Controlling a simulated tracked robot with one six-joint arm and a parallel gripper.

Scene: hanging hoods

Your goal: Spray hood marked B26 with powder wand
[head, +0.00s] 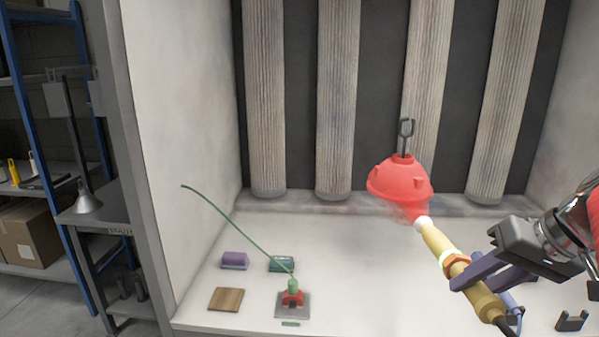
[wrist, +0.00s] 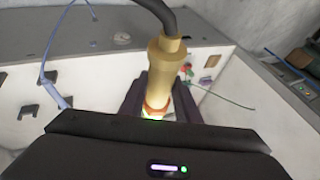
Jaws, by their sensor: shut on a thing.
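A red dome-shaped hood (head: 400,180) hangs at a dark hook (head: 406,135) in the booth, right of centre in the head view. No marking is readable on it. My gripper (head: 470,274) is shut on the tan and brass powder wand (head: 440,247), which also shows in the wrist view (wrist: 166,72). The wand points up and left. Its pale nozzle (head: 423,221) is just below the hood's lower right edge. A faint reddish haze shows between nozzle and hood. A dark hose trails from the wand's rear end.
A green curved rod on a small stand (head: 292,300), a purple block (head: 235,260), a green block (head: 281,264) and a wooden block (head: 226,299) are on the booth floor. Ribbed columns (head: 337,100) line the back. Shelving (head: 40,180) stands outside left.

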